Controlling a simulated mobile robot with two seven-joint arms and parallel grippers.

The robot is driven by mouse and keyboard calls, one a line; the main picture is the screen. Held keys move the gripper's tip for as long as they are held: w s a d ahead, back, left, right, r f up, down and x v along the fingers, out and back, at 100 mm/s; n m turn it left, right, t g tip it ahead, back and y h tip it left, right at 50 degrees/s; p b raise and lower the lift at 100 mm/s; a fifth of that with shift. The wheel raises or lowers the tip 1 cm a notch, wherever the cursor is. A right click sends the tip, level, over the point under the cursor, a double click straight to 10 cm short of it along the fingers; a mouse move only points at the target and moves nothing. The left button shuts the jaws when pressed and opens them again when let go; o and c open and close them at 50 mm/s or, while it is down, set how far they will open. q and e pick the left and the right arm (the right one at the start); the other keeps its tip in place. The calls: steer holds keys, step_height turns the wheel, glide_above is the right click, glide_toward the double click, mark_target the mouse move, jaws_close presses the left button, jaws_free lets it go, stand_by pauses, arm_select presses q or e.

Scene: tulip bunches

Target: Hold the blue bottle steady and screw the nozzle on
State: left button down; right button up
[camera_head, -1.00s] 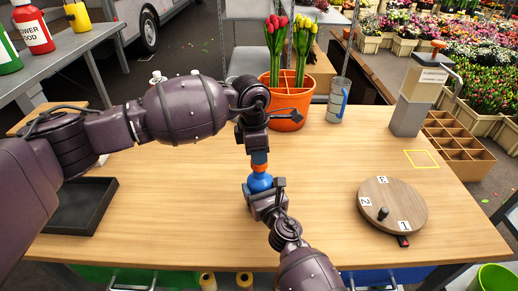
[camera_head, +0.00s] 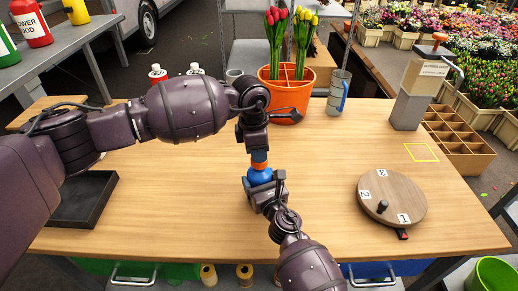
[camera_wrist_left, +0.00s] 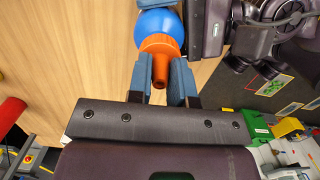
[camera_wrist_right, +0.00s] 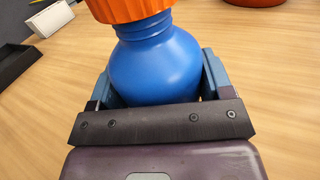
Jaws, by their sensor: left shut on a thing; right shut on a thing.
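The blue bottle (camera_head: 259,176) stands upright on the table, mid-front. It fills the right wrist view (camera_wrist_right: 155,62), where a threaded blue neck shows just under the orange nozzle. My right gripper (camera_wrist_right: 160,85) is shut around the bottle's body, one finger on each side. The orange nozzle (camera_head: 259,162) sits at the bottle's top, and its tapered spout and collar show in the left wrist view (camera_wrist_left: 160,55). My left gripper (camera_wrist_left: 161,80) comes from above and is shut on the nozzle. Whether the threads engage cannot be told.
A round wooden turntable (camera_head: 400,190) with number cards lies at right. A black tray (camera_head: 82,200) is at left. The table between is clear.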

arm_select(q)
steer(key=shift+f, duration=0.55)
stand_by(0.4)
arm_select(e)
steer(key=c, duration=0.4)
arm_select(q)
steer(key=m, duration=0.3)
arm_select(e)
steer(key=shift+c, duration=0.2)
arm_select(q)
steer(key=m, duration=0.4)
steer(key=shift+w+g, duration=0.1)
steer(key=shift+g, duration=0.3)
steer(key=m, duration=0.7)
steer(key=shift+g+y, duration=0.3)
steer(key=shift+y, duration=0.1)
steer(key=m, duration=0.7)
steer(key=shift+y, duration=0.4)
steer(key=m, duration=0.4)
steer(key=shift+m+y, duration=0.3)
steer(key=shift+m, duration=0.1)
steer(key=m, duration=0.3)
